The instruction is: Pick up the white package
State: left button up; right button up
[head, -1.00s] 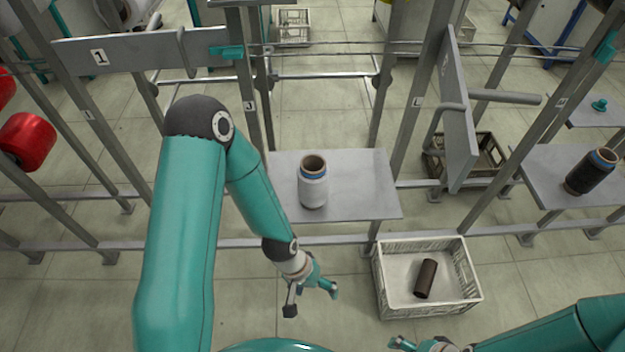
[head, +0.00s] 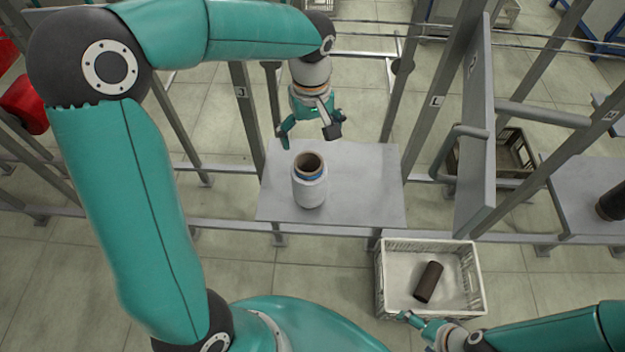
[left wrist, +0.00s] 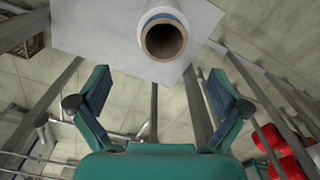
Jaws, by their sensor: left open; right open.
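The white package (head: 311,188) is a white-wound bobbin with a blue band and a brown hollow core. It stands upright on the grey shelf plate (head: 372,186). My left gripper (head: 311,141) is open and empty, above and slightly behind the package, pointing down. In the left wrist view, the package (left wrist: 160,12) shows at the top, its open core facing the camera, beyond the spread fingers of my left gripper (left wrist: 158,100). My right gripper (head: 413,330) is at the bottom right, by the crate's front edge, and looks empty.
A white crate (head: 383,282) on the floor holds a dark brown tube (head: 428,282). Grey posts and a panel (head: 476,130) stand right of the shelf plate. Another plate (head: 580,180) with a dark bobbin (head: 611,203) is at the far right. Red bobbins (left wrist: 283,142) hang to one side.

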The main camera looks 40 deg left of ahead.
pick_arm(q)
send_near(310, 170)
jog(key=shift+s+d+f, duration=0.3)
jog(key=shift+s+d, duration=0.05)
jog(key=shift+s, duration=0.2)
jog(key=shift+s+d+f, duration=0.3)
jog(key=shift+s+d, duration=0.05)
jog(key=shift+s, duration=0.2)
jog(key=shift+f, duration=2.6)
jog(key=c, duration=1.5)
